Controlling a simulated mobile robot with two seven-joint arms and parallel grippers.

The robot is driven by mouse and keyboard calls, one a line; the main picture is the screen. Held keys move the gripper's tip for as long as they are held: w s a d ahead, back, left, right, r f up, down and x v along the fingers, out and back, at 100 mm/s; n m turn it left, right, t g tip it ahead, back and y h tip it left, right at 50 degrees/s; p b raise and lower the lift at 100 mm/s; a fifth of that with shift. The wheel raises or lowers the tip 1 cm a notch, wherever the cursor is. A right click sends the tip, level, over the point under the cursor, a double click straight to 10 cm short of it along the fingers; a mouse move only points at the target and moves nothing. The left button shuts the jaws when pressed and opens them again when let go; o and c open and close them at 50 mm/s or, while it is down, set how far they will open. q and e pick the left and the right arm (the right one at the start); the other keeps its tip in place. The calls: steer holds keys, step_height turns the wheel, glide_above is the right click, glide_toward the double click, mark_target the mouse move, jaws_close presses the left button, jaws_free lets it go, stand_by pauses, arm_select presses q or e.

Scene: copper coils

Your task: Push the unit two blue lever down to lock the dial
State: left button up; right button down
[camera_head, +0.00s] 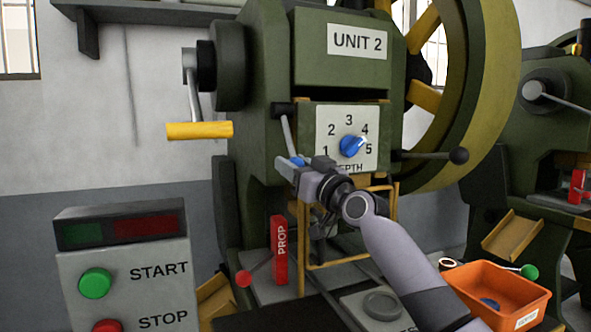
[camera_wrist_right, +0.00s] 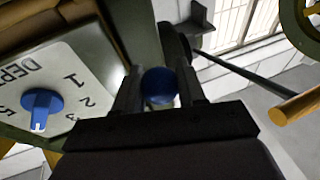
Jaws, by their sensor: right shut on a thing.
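The Unit 2 press (camera_head: 312,52) carries a white depth plate with a blue dial (camera_head: 352,146), whose white mark points toward the 4. The dial also shows in the right wrist view (camera_wrist_right: 41,103). Left of the plate, the lever (camera_head: 287,133) hangs from a dark pivot, slanting down to a blue knob (camera_head: 297,161) partly hidden by my gripper. My right gripper (camera_head: 299,166) is shut on this knob; in the right wrist view the blue knob (camera_wrist_right: 159,86) sits between the two fingers. My left gripper is not in view.
A yellow-handled crank (camera_head: 199,130) sticks out at left. A black-knobbed rod (camera_head: 430,156) is right of the plate. Below are a red PROP block (camera_head: 279,250) and a START/STOP box (camera_head: 125,280). An orange bin (camera_head: 490,292) stands at lower right.

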steer(key=shift+w+d+f, duration=0.1)
steer(key=shift+w+f, duration=0.05)
steer(key=shift+f, duration=0.15)
steer(key=c, duration=0.7)
jaws_free()
steer(key=shift+r, duration=0.1)
steer(key=shift+s, duration=0.2)
steer(key=p+v, duration=0.1)
steer(key=v, duration=0.5)
steer(key=shift+s+d, duration=0.25)
steer(key=shift+s, duration=0.05)
